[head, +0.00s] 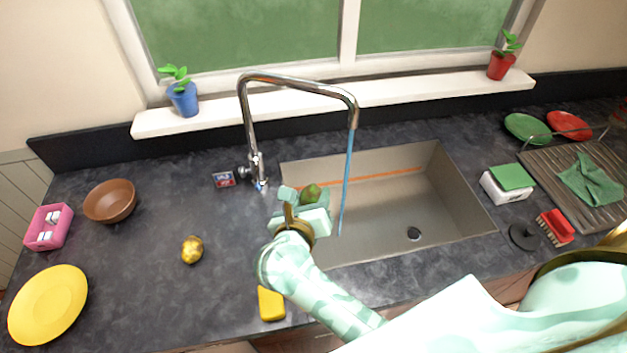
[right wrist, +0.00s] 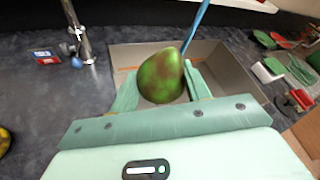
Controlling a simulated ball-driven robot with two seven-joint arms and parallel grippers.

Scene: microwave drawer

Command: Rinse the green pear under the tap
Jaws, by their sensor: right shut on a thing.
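The green pear (head: 311,192) is held between the fingers of my right gripper (head: 301,203), over the left part of the sink (head: 440,180). In the right wrist view the pear (right wrist: 162,77), green with brownish patches, sits between the two fingers of the gripper (right wrist: 160,92). The chrome tap (head: 243,110) arches over the sink, and a blue stream of water (head: 347,180) falls from its spout. In the head view the stream runs to the right of the pear, apart from it. In the right wrist view the stream (right wrist: 196,30) meets the pear's upper right edge in the picture. My left gripper is out of view.
A yellow pear-like fruit (head: 192,250), a brown bowl (head: 110,201), a pink holder (head: 48,227) and a yellow plate (head: 47,304) are on the left counter. A yellow sponge (head: 271,304) lies by the front edge. A drying rack (head: 545,165) and a brush (head: 555,228) are at right.

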